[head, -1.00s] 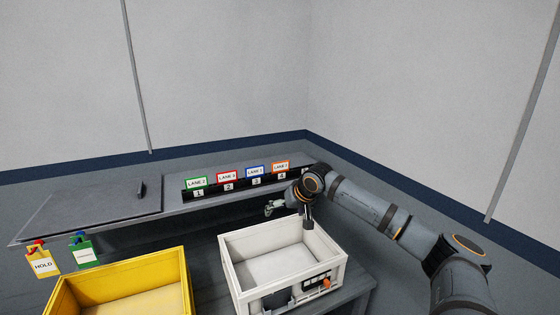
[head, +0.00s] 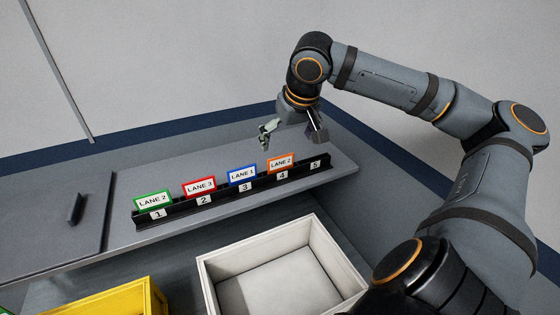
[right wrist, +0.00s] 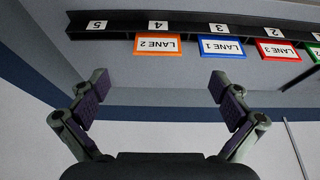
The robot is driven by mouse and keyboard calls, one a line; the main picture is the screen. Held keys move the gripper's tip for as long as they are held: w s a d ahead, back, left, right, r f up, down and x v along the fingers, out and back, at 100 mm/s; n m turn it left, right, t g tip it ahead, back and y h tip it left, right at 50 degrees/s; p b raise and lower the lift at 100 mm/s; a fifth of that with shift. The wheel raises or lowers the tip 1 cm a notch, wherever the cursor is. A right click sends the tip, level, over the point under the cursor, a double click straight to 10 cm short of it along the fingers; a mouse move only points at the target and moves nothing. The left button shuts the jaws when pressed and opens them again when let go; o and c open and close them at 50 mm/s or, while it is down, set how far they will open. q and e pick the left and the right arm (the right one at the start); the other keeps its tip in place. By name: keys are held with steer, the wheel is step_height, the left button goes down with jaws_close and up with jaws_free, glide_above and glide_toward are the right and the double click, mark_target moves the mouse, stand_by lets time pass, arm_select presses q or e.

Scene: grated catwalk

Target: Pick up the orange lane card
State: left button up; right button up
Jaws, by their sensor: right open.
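The orange lane card (head: 281,163), marked "LANE 2", stands upright in the black rack (head: 225,196) at slot 4. In the right wrist view the orange card (right wrist: 158,44) shows upside down, ahead of the open fingers and roughly midway between them. My right gripper (head: 291,140) is open and empty, above and behind the rack near the orange card, not touching it. In the right wrist view its two fingers (right wrist: 159,87) are spread wide. My left gripper is not in view.
A blue card (head: 242,175) stands left of the orange one, then a red card (head: 199,187) and a green card (head: 153,200). Slot 5 (head: 315,164) is empty. A white bin (head: 221,286) and a yellow bin (head: 125,296) sit in front, below the shelf.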

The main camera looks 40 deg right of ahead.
mark_target(281, 158)
steer(key=x, duration=0.4)
steer(key=shift+w+d+f, duration=0.25)
steer(key=shift+d+f, duration=0.05)
steer(key=shift+w+d+f, duration=0.25)
steer(key=shift+w+f, duration=0.25)
steer(key=shift+f, duration=0.15)
steer(key=p+x, duration=0.3)
steer(key=p, duration=0.1)
steer(key=shift+w+f+p, duration=0.15)
steer(key=shift+f+p, duration=0.15)
steer(key=shift+f, duration=0.2)
steer(key=shift+c, duration=1.1)
steer(key=c, duration=0.9)
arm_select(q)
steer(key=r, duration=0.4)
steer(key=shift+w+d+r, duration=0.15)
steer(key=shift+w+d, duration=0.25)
